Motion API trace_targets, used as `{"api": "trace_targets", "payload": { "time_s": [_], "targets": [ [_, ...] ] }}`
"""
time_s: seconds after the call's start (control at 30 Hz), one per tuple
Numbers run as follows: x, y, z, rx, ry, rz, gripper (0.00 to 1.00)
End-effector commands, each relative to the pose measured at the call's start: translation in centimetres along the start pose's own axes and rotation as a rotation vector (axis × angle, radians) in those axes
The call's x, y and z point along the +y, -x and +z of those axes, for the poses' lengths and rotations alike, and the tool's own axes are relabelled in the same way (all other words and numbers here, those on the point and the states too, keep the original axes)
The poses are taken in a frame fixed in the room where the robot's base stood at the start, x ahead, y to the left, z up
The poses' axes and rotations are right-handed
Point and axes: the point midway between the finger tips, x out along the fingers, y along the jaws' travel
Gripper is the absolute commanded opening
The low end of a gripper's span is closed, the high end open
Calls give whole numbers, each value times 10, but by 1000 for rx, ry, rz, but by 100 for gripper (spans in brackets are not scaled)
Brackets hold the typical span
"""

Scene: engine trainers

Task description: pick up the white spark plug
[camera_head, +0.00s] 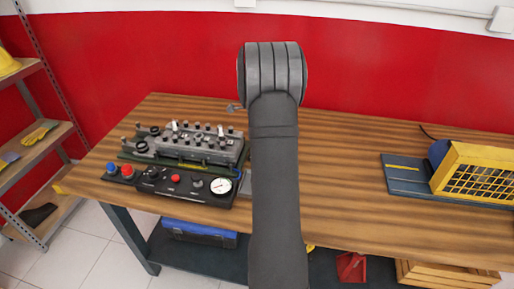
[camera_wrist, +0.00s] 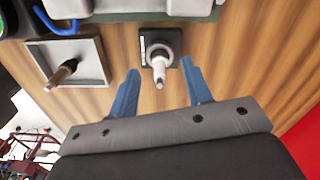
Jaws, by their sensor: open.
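In the wrist view, a white-tipped spark plug (camera_wrist: 159,72) stands in a small dark square holder (camera_wrist: 146,38) on the wooden table. My gripper (camera_wrist: 160,66) is open, with one blue finger on each side of the plug. Gaps show between the plug and both fingers, and nothing is held. How far the fingertips are above the table is hard to tell. In the head view my arm hides the gripper and this plug.
The engine trainer (camera_head: 190,146) stands on the table's left. A yellow caged unit (camera_head: 478,172) stands at the right. The middle-right tabletop (camera_head: 345,150) is clear.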

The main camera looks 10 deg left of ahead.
Motion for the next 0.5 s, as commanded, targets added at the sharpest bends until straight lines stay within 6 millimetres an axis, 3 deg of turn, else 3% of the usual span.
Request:
{"api": "trace_targets", "payload": {
  "time_s": [0.13, 0.37, 0.4, 0.5],
  "targets": [
    [0, -16, 0, 0, 0, 1, 45],
    [0, -18, 0, 0, 0, -1, 45],
    [0, -18, 0, 0, 0, -1, 43],
    [0, -18, 0, 0, 0, -1, 24]
  ]
}}
